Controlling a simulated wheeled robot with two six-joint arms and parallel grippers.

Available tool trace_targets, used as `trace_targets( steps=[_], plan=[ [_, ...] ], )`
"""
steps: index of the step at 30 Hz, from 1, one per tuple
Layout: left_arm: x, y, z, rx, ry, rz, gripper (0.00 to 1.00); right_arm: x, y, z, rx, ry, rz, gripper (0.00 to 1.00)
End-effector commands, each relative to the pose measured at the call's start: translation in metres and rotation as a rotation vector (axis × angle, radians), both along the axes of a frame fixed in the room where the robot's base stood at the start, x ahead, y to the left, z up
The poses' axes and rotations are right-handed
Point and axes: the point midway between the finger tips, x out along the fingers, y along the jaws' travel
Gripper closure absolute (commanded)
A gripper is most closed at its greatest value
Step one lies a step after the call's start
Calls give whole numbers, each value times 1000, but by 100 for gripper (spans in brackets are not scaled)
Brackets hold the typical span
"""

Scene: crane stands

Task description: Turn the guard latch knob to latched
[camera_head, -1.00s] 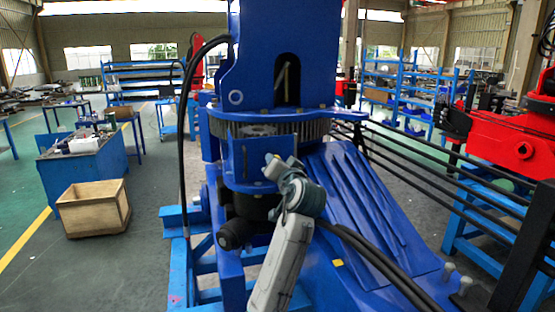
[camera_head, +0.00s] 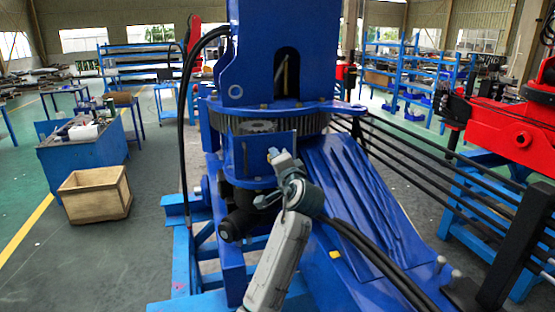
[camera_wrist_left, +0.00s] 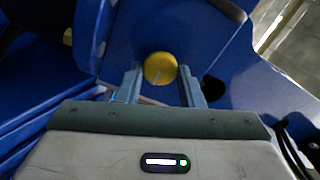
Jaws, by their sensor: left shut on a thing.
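The guard latch knob (camera_wrist_left: 160,68) is a round yellow knob on a blue panel, seen in the left wrist view between my two fingers. A thin pale mark shows on its face; I cannot tell which setting it points to. My left gripper (camera_wrist_left: 160,88) is shut on the knob, one finger on each side. In the head view my left gripper (camera_head: 273,155) reaches the front of the blue guard plate (camera_head: 255,155) below the toothed ring. The knob is hidden there by the gripper. My right gripper is not in view.
The blue crane stand (camera_head: 285,50) fills the middle, with a sloping ribbed blue plate (camera_head: 355,205) and black hoses (camera_head: 365,255) to the right. A wooden crate (camera_head: 95,195) stands on the floor at left. Red machinery (camera_head: 510,135) is at right.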

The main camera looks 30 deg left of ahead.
Motion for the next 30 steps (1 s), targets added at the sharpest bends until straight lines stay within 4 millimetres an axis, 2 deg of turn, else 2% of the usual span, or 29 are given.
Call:
trace_targets(
  steps=[11,12,15,25,30],
  plan=[
    [0,0,0,5,5,0,89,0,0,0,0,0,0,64],
    [0,0,0,5,5,0,64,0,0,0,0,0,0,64],
    [0,0,0,4,5,0,45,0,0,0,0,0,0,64],
    [-2,-2,-1,2,4,0,45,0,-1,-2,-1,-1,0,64],
    [-15,-20,-6,0,2,-2,45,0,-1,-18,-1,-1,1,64]
  ],
)
